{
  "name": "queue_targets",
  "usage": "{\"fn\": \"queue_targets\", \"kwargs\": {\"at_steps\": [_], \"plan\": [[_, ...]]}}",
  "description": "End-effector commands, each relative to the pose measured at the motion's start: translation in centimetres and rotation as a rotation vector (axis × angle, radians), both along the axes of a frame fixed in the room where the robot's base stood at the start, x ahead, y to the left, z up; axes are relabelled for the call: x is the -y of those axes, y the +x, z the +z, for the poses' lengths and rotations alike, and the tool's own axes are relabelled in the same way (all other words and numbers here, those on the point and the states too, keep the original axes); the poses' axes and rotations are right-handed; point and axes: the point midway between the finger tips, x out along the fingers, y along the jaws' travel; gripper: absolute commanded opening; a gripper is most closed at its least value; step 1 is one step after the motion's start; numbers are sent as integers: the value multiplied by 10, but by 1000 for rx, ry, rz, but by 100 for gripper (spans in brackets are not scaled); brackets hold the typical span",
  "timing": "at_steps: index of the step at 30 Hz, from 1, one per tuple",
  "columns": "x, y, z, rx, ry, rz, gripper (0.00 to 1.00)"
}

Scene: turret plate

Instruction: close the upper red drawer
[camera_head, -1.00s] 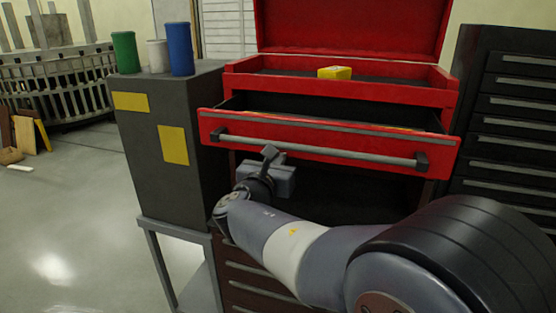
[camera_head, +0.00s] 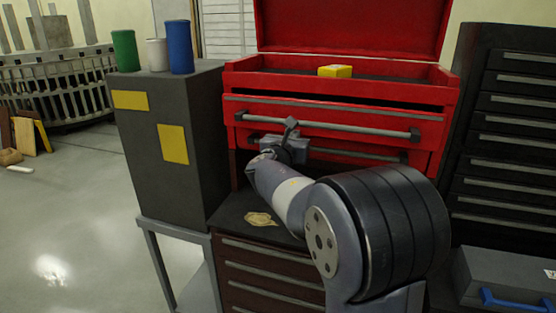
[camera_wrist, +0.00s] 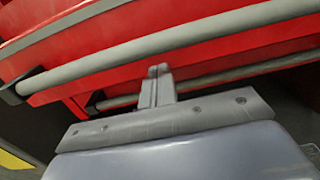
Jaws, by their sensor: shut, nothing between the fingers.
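The upper red drawer (camera_head: 340,107) is in the red tool chest, with a grey bar handle (camera_head: 300,128) across its front. It stands out only slightly, with a narrow dark gap along its top. My gripper (camera_head: 291,124) is shut and empty at the left half of the drawer front, by the handle. In the wrist view my gripper (camera_wrist: 160,72) points at the red front, its tips close to the long handle bar (camera_wrist: 150,46); I cannot tell whether they touch it. A lower red drawer (camera_head: 345,148) with its own handle shows below, partly hidden by my arm.
A yellow box (camera_head: 335,71) lies in the chest's open top. A dark cabinet (camera_head: 160,140) with green, white and blue cylinders stands left. A black drawer cabinet (camera_head: 515,120) stands right. A crumpled tan item (camera_head: 261,219) lies on the dark surface below. A blue-handled case (camera_head: 505,285) is lower right.

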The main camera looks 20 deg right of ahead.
Motion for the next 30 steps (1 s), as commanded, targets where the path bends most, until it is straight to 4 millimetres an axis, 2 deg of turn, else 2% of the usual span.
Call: {"fn": "queue_targets", "kwargs": {"at_steps": [4, 10, 30], "plan": [[12, 18, -1, -1, 1, -1, 0], [19, 29, 0, -1, 1, 0, 0], [15, 26, -1, 0, 0, 1, 0]]}}
